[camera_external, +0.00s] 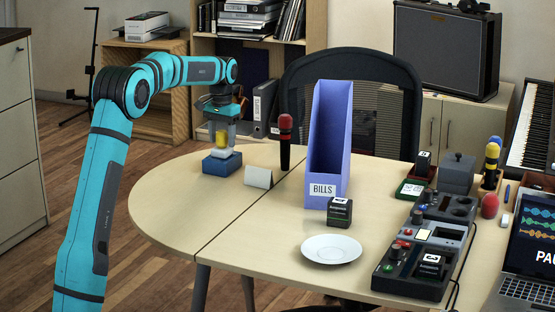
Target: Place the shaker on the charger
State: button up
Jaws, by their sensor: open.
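My gripper (222,136) points down at the left of the table, with its jaws open. A small yellow object (221,141) shows between its fingers, just above a blue block with a pale top (221,163); whether the fingers touch it I cannot tell. The yellow object may be the shaker, but it is partly hidden by the gripper. A red egg-shaped object (490,205), also shaker-like, stands at the right beside the laptop. Nothing is clearly marked as the charger; a white round plate (331,249) lies empty at the front middle of the table.
A tall purple file holder labelled BILLS (327,150) stands mid-table. A red-topped microphone (285,140) and a folded white card (258,177) are right of my gripper. A dark box (339,211) is behind the plate. Audio gear (420,262) crowds the right; the front left is clear.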

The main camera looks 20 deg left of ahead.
aim_at(222, 131)
notch_tip(222, 131, up, 12)
dwell(0.5)
jog(key=shift+r, duration=0.15)
jog(key=s+d+r+t, duration=0.2)
jog(key=s+r+t, duration=0.2)
jog(key=s+r, duration=0.65)
jog(key=s+d+r+t, duration=0.2)
jog(key=s+r+t, duration=0.35)
jog(key=s, duration=0.95)
jog(key=s+d+n+t, duration=0.1)
jog(key=s+t, duration=0.7)
jog(key=s, duration=2.1)
jog(key=shift+s+d+f+n, duration=0.35)
jog(key=shift+d+f+n, duration=0.1)
jog(key=shift+d, duration=0.25)
